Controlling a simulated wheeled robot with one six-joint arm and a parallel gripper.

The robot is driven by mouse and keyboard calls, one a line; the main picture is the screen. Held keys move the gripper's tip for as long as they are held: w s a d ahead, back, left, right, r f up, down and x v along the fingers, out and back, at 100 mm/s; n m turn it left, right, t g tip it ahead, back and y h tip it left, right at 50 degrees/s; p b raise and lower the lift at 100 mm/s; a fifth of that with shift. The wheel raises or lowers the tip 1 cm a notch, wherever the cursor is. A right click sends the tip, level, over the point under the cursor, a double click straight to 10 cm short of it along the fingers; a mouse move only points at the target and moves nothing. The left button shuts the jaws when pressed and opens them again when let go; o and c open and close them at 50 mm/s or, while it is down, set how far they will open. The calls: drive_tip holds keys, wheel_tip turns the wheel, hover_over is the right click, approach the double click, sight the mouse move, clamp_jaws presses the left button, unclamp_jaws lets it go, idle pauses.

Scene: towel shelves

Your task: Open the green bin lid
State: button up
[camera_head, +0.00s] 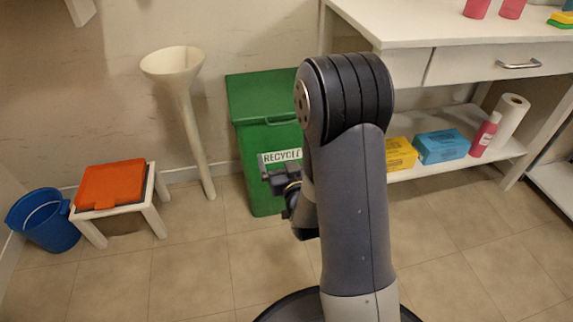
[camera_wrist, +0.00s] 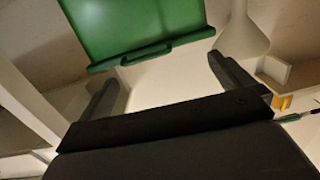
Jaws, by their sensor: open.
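The green bin (camera_head: 254,165) stands on the floor against the wall, with a white "RECYCLE" label on its front. Its green lid (camera_head: 258,92) lies shut on top, and my arm hides the bin's right side. In the wrist view the green lid (camera_wrist: 130,24) is at the top, with a raised green handle (camera_wrist: 150,52) along its near edge. My gripper (camera_wrist: 162,68) is open and empty, its fingers spread wide with the handle beyond them. In the head view my gripper (camera_head: 271,178) is in front of the bin, near the label. I see no contact with the lid.
A cream funnel-shaped stand (camera_head: 190,110) is left of the bin. A small white stool (camera_head: 154,205) with an orange top and a blue bucket (camera_head: 48,220) are farther left. A white table (camera_head: 450,22) with a lower shelf is at right. Floor between is clear.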

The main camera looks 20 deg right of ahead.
drive_tip(key=shift+s, duration=1.25)
